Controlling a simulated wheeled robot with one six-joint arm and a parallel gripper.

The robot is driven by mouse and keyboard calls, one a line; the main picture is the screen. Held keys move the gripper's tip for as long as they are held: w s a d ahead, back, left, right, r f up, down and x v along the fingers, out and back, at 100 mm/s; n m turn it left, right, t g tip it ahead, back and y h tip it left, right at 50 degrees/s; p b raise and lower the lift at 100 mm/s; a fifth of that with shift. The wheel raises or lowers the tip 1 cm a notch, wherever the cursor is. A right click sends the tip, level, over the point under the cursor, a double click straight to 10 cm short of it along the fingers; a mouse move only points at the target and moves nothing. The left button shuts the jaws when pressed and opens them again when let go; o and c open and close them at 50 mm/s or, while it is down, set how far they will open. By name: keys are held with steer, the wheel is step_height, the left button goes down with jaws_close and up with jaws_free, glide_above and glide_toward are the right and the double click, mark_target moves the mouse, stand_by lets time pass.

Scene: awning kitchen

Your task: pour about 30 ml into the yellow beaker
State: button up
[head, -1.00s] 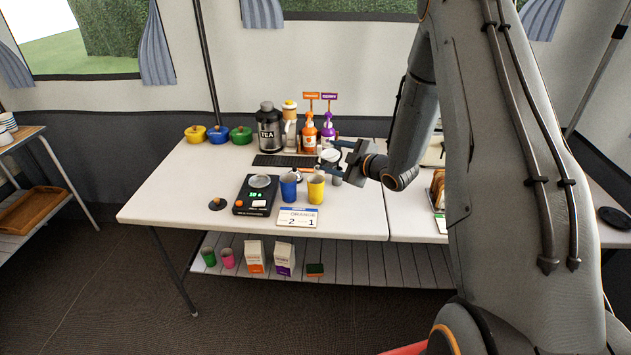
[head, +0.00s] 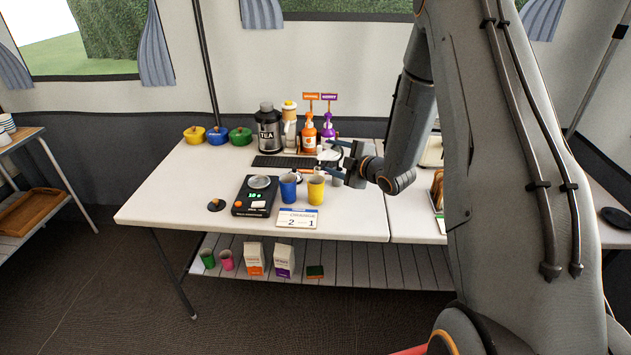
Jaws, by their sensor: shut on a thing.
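The yellow beaker (head: 316,191) stands upright near the front of the white table, just right of the blue beaker (head: 288,190). My gripper (head: 328,156) is behind and slightly above the yellow beaker in the picture, reaching in from the right. It is shut on a whitish vessel (head: 330,154) with a round top, partly covered by the fingers. Its contents and exact tilt are too small to tell. No stream of liquid is visible. A black scale (head: 253,198) with green digits stands left of the blue beaker.
Coloured pots line the back left. The table's left front is mostly clear.

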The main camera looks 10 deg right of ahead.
steer(key=shift+f+n+h+b, duration=0.3)
steer(key=shift+n+h+b, duration=0.1)
steer(key=shift+n+b, duration=0.1)
stand_by(0.6)
steer(key=shift+w+d, duration=0.1)
steer(key=shift+w+d, duration=0.15)
steer(key=shift+d, duration=0.2)
stand_by(0.4)
steer(key=shift+a, duration=0.2)
steer(key=shift+a+r+n, duration=0.15)
steer(key=shift+a+n, duration=0.05)
steer(key=shift+n, duration=0.2)
steer(key=shift+d+r+n+t+b, duration=0.2)
steer(key=shift+d+n+t+b, duration=0.2)
steer(key=shift+d+b, duration=0.1)
stand_by(0.6)
